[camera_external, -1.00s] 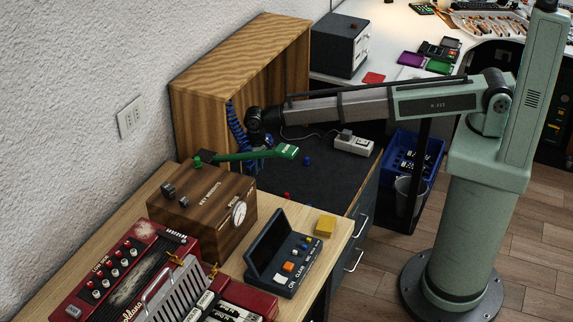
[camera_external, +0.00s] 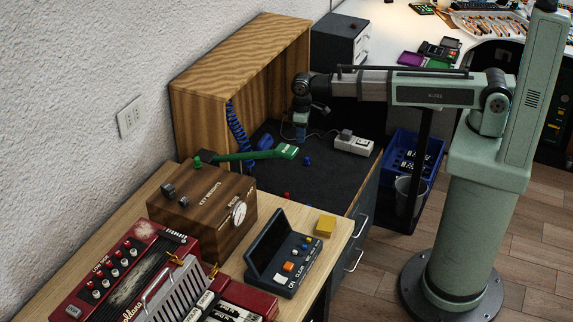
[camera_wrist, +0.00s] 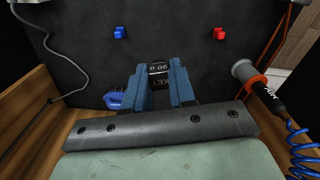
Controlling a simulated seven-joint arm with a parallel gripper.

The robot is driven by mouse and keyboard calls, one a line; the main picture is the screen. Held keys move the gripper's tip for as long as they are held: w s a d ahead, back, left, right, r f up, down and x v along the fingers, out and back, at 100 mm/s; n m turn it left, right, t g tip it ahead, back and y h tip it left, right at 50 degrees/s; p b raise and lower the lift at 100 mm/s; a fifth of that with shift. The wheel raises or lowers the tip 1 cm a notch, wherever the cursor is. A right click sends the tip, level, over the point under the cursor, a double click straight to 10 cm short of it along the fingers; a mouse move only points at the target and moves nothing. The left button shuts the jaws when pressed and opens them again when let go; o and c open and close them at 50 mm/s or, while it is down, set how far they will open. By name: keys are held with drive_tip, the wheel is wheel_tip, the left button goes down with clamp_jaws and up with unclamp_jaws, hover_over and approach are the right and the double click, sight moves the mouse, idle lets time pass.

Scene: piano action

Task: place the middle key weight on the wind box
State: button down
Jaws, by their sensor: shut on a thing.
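My gripper (camera_external: 301,132) hangs over the dark mat at the open wooden cabinet. In the wrist view its two blue fingers (camera_wrist: 162,90) are shut on a dark block (camera_wrist: 159,69) with white lettering, which looks like a key weight. The fingers cover its sides. In the external view the block cannot be made out. A small blue piece (camera_external: 307,160) and a red piece (camera_external: 287,196) are on the mat; they also show in the wrist view, blue (camera_wrist: 120,32) and red (camera_wrist: 220,32). The brown wooden box (camera_external: 190,214) with a gauge and "KEY WEIGHTS" lettering, seemingly the wind box, stands front left.
A green bar (camera_external: 245,155) reaches from the wooden box's back edge over the mat. The wooden cabinet (camera_external: 255,50) rises behind. A handled tool (camera_wrist: 255,82) with a blue coiled cord is close by. A white power strip (camera_external: 354,145) lies right. The mat's middle is clear.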

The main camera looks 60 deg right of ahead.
drive_tip(key=s+d+r+m, duration=0.2)
drive_tip(key=d+r, duration=0.3)
drive_tip(key=d, duration=0.3)
drive_tip(key=s+d+r+m, duration=0.1)
drive_tip(key=s+d+r, duration=0.1)
drive_tip(key=d+r, duration=0.5)
drive_tip(key=w+a+r+m, duration=0.1)
drive_tip(key=w+a+r, duration=0.6)
drive_tip(key=a+r, duration=0.2)
drive_tip(key=w+a+r, duration=0.2)
drive_tip(key=a+r, duration=0.3)
drive_tip(key=a, duration=0.4)
drive_tip(key=w+a+r+m, duration=0.1)
drive_tip(key=a+r, duration=0.4)
drive_tip(key=a, duration=0.4)
drive_tip(key=w+a+r, duration=0.2)
drive_tip(key=a+r, duration=0.3)
drive_tip(key=a, duration=0.5)
drive_tip(key=n, duration=0.2)
hover_over(198, 192)
wheel_tip(198, 192, down, 4)
drive_tip(key=shift+f, duration=4.95)
